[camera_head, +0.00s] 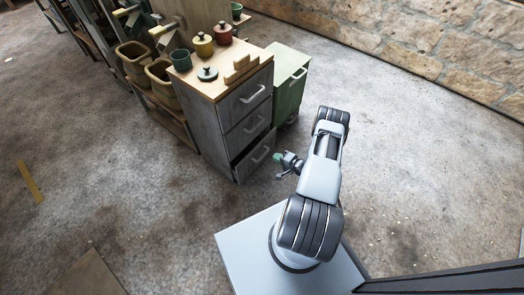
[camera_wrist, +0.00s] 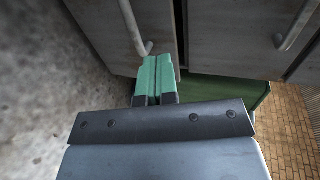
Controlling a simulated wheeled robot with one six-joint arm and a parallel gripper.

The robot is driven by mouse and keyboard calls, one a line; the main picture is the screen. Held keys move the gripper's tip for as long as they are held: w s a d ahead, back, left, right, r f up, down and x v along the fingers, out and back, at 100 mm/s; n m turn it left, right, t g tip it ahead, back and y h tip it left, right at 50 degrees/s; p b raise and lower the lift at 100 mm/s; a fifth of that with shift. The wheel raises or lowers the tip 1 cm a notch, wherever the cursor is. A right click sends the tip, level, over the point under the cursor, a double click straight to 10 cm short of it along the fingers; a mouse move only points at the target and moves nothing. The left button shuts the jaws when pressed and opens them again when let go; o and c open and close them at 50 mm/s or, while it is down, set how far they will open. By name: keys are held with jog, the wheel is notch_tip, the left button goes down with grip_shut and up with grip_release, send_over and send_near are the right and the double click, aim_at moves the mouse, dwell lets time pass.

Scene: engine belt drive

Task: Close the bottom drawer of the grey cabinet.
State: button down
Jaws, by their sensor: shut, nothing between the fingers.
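The grey cabinet (camera_head: 213,125) has a wooden top and a stack of three drawers with pale bar handles. Its bottom drawer (camera_head: 253,158) stands slightly out, with a dark gap along its upper edge; the two drawers above look flush. My gripper (camera_head: 278,157) is just in front of the bottom drawer, low and near its right end. In the wrist view, the shut green fingers (camera_wrist: 157,68) point at a grey drawer front (camera_wrist: 104,30), beside the lower end of its handle (camera_wrist: 132,27). I cannot tell whether they touch it.
A green bin (camera_head: 289,88) stands right of the cabinet. Pots, a cup and a wooden block (camera_head: 240,68) are on the cabinet top. A shelf with olive tubs (camera_head: 160,80) is at left.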

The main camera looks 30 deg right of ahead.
aim_at(258, 147)
jog(key=b+x, duration=0.1)
jog(key=x, duration=0.4)
jog(key=b+x, duration=0.1)
jog(key=x, duration=0.2)
jog(key=shift+w+a+r+b, duration=0.15)
jog(key=shift+w+r+b, duration=0.05)
jog(key=shift+r+b, duration=0.1)
jog(key=shift+w+a, duration=0.3)
jog(key=shift+w, duration=0.3)
